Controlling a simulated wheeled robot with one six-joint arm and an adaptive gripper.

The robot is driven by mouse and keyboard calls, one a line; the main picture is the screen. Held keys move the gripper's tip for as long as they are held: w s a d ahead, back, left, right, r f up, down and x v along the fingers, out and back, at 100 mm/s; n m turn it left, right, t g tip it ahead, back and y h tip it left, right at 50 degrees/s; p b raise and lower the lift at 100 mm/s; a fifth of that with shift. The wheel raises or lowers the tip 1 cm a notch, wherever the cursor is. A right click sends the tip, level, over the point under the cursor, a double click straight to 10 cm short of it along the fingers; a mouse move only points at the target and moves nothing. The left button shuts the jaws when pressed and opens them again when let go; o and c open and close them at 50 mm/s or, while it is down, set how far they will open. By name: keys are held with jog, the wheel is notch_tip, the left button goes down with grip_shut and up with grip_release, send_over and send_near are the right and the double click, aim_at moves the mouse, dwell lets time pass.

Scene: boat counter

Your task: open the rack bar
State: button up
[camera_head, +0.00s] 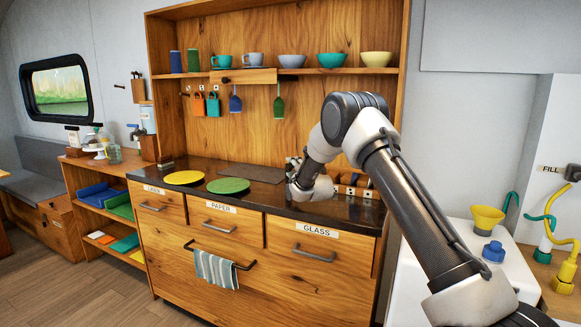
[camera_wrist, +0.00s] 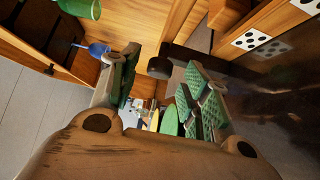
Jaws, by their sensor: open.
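My gripper (camera_head: 308,188) is low over the right part of the dark counter, partly hidden by my own arm. In the wrist view its padded fingers (camera_wrist: 160,88) stand apart with nothing held between them. A dark bar with a round end (camera_wrist: 159,68) lies just beyond the fingers, its end showing in the gap; it may be the rack bar, but I cannot tell for sure. I cannot tell whether a finger touches it. A small wooden rack (camera_head: 363,192) stands behind my gripper, largely hidden by the arm.
Yellow (camera_head: 184,177) and green (camera_head: 228,185) plates lie on the counter to the left. Cups and bowls stand on the shelf (camera_head: 330,71) above. White dotted tiles (camera_wrist: 250,40) show at the wrist view's upper right. Open floor (camera_head: 90,290) lies at lower left.

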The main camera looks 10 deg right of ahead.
jog(key=shift+w+a, duration=0.2)
jog(key=shift+w, duration=1.35)
